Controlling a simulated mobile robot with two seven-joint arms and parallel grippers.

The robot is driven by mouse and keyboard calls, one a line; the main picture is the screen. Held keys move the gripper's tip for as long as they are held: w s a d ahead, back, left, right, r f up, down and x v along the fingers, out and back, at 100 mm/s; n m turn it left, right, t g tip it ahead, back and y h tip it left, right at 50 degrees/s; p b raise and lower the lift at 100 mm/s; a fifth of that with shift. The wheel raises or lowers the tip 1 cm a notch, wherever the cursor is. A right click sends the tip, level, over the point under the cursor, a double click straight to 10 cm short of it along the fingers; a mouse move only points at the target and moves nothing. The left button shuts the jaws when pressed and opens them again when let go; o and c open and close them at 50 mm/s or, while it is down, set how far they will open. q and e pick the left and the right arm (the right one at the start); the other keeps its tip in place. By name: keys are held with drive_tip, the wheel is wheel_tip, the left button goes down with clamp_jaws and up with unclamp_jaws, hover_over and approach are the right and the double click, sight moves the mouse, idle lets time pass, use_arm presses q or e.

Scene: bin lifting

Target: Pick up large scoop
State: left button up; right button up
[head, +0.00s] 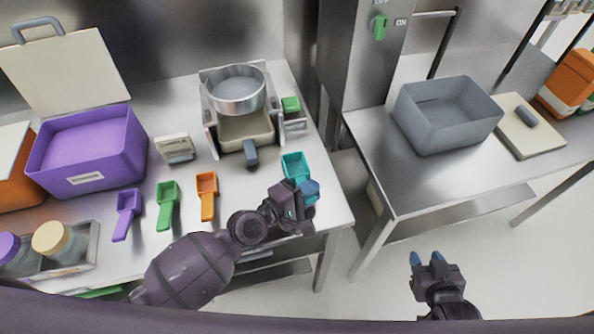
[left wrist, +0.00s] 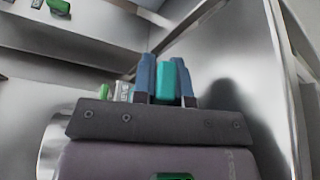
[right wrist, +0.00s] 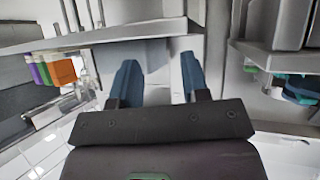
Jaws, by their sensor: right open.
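The large scoop is the teal one (head: 294,163), the biggest of several scoops, near the right end of the left table. Its bowl is visible in the head view; my left gripper hides most of the handle. My left gripper (head: 309,190) is at the handle, near the table's front edge. In the left wrist view the teal handle (left wrist: 165,82) fills the space between the two blue fingers, and the gripper looks shut on it. My right gripper (head: 427,259) is open and empty, over the floor in front of the right table.
Purple (head: 127,212), green (head: 167,203) and orange (head: 206,195) scoops lie to the left. Behind stand a purple bin (head: 88,158) and a scale with a metal pan (head: 235,92). A grey bin (head: 447,115) stands on the right table. A gap separates the tables.

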use_arm(q)
clamp_jaws()
use_arm(e)
drive_tip(key=shift+s+f, duration=0.15)
drive_tip(key=shift+f, duration=0.05)
use_arm(q)
drive_tip(key=shift+r+p, duration=0.3)
drive_tip(key=shift+r, duration=0.2)
wheel_tip(320, 180, up, 7)
drive_tip(key=p, duration=0.3)
drive_tip(key=shift+f+p, duration=0.1)
drive_tip(key=shift+p, duration=0.2)
wheel_tip(320, 180, up, 12)
use_arm(e)
drive_tip(key=shift+s+d+r, duration=0.1)
drive_tip(key=shift+s+r, duration=0.1)
drive_tip(key=shift+r, duration=0.5)
drive_tip(key=shift+s+r, duration=0.2)
drive_tip(key=shift+r, duration=0.5)
